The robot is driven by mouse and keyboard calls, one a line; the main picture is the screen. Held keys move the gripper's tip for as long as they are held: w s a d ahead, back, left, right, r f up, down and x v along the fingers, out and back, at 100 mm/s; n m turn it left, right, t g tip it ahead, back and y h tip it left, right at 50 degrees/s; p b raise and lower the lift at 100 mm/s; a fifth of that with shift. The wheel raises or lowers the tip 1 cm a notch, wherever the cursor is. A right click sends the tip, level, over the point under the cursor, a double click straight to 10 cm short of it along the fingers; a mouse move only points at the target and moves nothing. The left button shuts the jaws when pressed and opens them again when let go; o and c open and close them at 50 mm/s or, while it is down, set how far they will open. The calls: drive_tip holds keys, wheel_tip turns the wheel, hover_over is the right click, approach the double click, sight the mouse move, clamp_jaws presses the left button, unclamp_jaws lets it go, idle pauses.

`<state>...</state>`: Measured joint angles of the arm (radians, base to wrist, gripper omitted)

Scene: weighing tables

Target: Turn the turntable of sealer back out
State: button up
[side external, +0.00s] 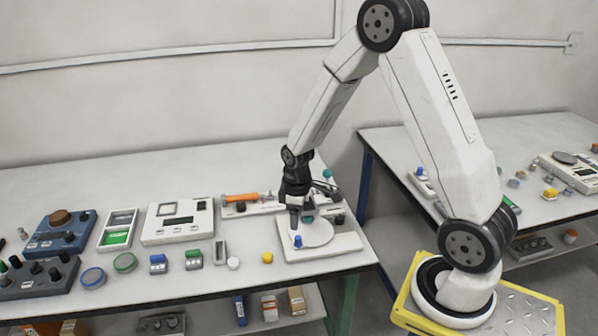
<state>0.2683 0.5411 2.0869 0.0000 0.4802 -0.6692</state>
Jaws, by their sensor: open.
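The sealer (345,244) is a white flat unit near the right end of the left table. Its turntable (318,236) is a pale round disc on top of the base. A small blue piece (298,241) stands at the disc's front left. My gripper (301,222) points down over the disc's back left part. It is open, and I see nothing held between its fingers. I cannot tell whether a finger touches the disc. The gripper and wrist hide part of the sealer's back.
An orange-handled tool (241,197) lies behind left of the sealer. A white scale (178,222), a green-bottomed tray (117,231) and blue control box (60,233) stand further left. A gap separates the right table (540,215).

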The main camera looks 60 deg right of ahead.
sight(298, 237)
drive_tip(key=shift+w+d+f+n, duration=0.2)
drive_tip(key=shift+d+f, duration=0.35)
drive_tip(key=shift+w+d+f+n, duration=0.2)
drive_tip(key=shift+d+f, duration=0.3)
drive_tip(key=shift+f, duration=0.1)
drive_tip(key=shift+f, duration=3.8)
clamp_jaws()
